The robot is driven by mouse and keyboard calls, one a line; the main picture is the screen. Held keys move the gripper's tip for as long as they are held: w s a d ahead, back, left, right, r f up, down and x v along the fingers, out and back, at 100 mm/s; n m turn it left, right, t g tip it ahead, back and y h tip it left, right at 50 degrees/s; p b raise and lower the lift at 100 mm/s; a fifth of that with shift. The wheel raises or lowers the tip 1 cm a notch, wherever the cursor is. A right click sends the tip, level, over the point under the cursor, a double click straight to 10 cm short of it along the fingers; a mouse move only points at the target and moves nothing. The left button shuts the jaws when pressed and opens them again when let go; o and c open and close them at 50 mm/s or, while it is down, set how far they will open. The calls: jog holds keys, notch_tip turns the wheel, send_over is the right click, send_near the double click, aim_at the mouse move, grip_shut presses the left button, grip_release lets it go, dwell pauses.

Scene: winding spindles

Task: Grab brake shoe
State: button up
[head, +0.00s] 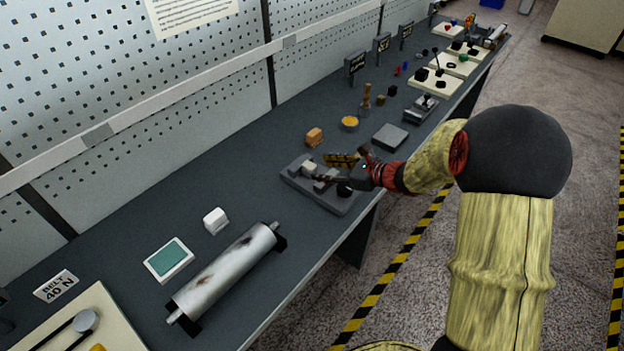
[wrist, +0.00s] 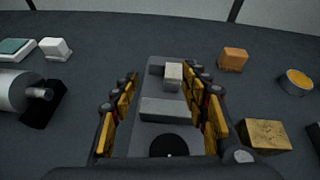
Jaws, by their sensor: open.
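My gripper (head: 333,168) is open and empty over a grey fixture plate (head: 345,207) on the bench. In the wrist view its two yellow-and-black fingers stand on either side of the fixture (wrist: 187,142). A small pale grey block (wrist: 173,73), which may be the brake shoe, sits at the fixture's far end, between and beyond the fingertips. It also shows in the head view (head: 309,168). A grey bar (wrist: 167,108) crosses the plate nearer to me, and a dark disc (wrist: 169,145) lies nearest. No contact with the fingers is visible. In the head view my gripper hides part of the fixture.
An orange-brown block (wrist: 234,59) lies beyond the right finger, a gold-brown block (wrist: 266,133) right beside it. A round yellow-filled tin (wrist: 298,82) is further right. A metal roller (head: 225,269), white block (head: 215,220) and green-topped pad (head: 168,259) lie left.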

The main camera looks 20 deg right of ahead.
aim_at(311, 166)
jog(key=shift+w+d+f+m+t+h, duration=0.15)
jog(key=shift+w+d+f+m, duration=0.15)
jog(key=shift+d+f+m, duration=0.2)
jog(key=shift+w+d+f+m+t+h, duration=0.15)
jog(key=shift+w+d+f+m, duration=0.2)
jog(key=shift+d+f, duration=0.2)
jog(key=b+x, duration=0.3)
jog(key=x, duration=0.4)
jog(key=shift+w+a, duration=0.15)
jog(key=shift+a, duration=0.2)
jog(key=shift+r, duration=0.15)
jog(key=shift+c, duration=0.4)
grip_shut()
